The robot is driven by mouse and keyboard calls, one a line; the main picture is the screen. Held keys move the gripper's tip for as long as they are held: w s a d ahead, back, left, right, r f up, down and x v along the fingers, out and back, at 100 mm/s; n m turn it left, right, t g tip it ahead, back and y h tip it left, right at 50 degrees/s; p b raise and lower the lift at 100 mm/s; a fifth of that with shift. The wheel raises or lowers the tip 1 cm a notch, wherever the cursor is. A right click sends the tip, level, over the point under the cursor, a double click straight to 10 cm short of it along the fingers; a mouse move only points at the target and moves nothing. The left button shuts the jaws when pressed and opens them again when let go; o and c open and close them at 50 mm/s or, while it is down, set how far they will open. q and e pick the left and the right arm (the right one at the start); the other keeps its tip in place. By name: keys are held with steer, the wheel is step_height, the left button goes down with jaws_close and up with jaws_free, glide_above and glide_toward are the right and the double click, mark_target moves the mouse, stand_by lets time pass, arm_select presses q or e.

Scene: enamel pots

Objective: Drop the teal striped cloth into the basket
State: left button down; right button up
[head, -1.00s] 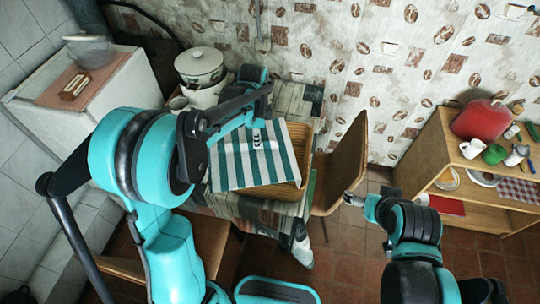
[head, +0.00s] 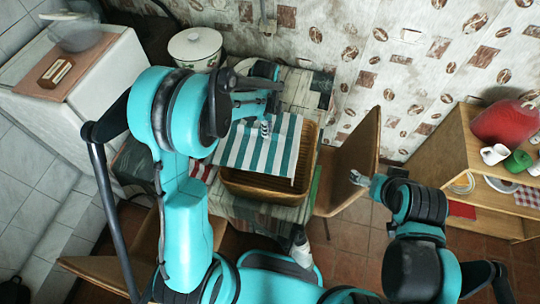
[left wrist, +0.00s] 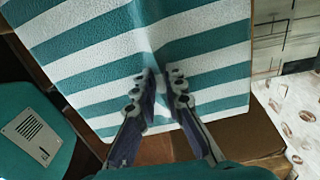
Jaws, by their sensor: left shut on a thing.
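The teal and white striped cloth (head: 262,148) hangs over the basket in the head view, covering much of its opening. My left gripper (head: 266,130) is shut on the cloth from above. In the left wrist view the cloth (left wrist: 200,45) fills the upper middle, and the fingertips of the left gripper (left wrist: 162,88) pinch a fold in it. The wicker basket (head: 302,160) stands on the table below the cloth; its right and front walls show. Whether the cloth touches the basket I cannot tell. My right gripper (head: 358,178) is empty, off to the right near the chair.
The table (head: 250,210) carries the basket and a white enamel pot (head: 195,48) at the back. A wooden chair (head: 352,165) stands close to the table's right side. A shelf (head: 440,165) with a red pot (head: 503,122) is at the far right.

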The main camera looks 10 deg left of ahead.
arm_select(q)
steer(key=shift+s+f+b, duration=0.1)
steer(key=shift+f+b, duration=0.2)
steer(key=shift+f, duration=0.3)
step_height(320, 180, down, 3)
steer(key=shift+f+b, duration=0.1)
steer(key=shift+b, duration=0.9)
steer(key=shift+f, duration=0.3)
steer(key=c, duration=1.5)
jaws_free()
steer(key=shift+r, duration=0.15)
step_height(320, 180, up, 12)
steer(key=shift+f, duration=0.1)
